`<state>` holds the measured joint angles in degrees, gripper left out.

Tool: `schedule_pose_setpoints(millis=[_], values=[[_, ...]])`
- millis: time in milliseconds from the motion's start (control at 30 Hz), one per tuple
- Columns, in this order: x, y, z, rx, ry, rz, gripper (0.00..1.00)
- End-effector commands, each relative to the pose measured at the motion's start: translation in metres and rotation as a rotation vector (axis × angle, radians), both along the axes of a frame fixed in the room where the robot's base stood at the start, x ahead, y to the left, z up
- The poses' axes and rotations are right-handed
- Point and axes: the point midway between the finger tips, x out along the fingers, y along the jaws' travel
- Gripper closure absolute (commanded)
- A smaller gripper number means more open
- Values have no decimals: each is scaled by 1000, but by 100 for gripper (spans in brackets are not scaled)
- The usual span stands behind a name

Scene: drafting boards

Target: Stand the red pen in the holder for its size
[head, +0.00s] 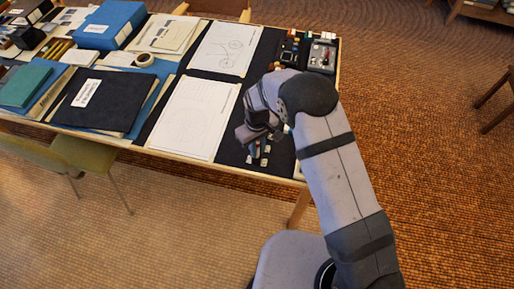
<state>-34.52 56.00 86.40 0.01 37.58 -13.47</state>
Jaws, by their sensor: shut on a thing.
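My gripper (250,143) is low over the near right part of the dark drafting mat (282,157). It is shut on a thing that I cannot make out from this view. Several small grey and white pieces (264,152) are on the mat beside and just below the gripper. They are too small to tell whether they are holders. I cannot pick out the red pen; the gripper and the arm hide part of the mat.
A white sheet (196,117) lies left of the gripper, with a bicycle drawing (225,48) behind it. A grey device (322,56) and small coloured parts (290,47) are at the back right. A black folder (102,100) and blue box (110,24) are left.

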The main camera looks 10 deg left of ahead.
Motion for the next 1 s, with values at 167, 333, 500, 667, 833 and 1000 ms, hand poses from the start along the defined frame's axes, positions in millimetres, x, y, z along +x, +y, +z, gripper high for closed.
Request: schedule_pose_setpoints(millis=[167,333,500,667,833,1000], values=[[0,0,-6,0,0,0,100],[0,0,-11,0,0,0,100],[0,0,-16,0,0,0,100],[-1,-1,-21,-2,3,0,100],[-2,-1,-24,-3,4,0,100],[-3,-2,-25,-3,4,0,100]])
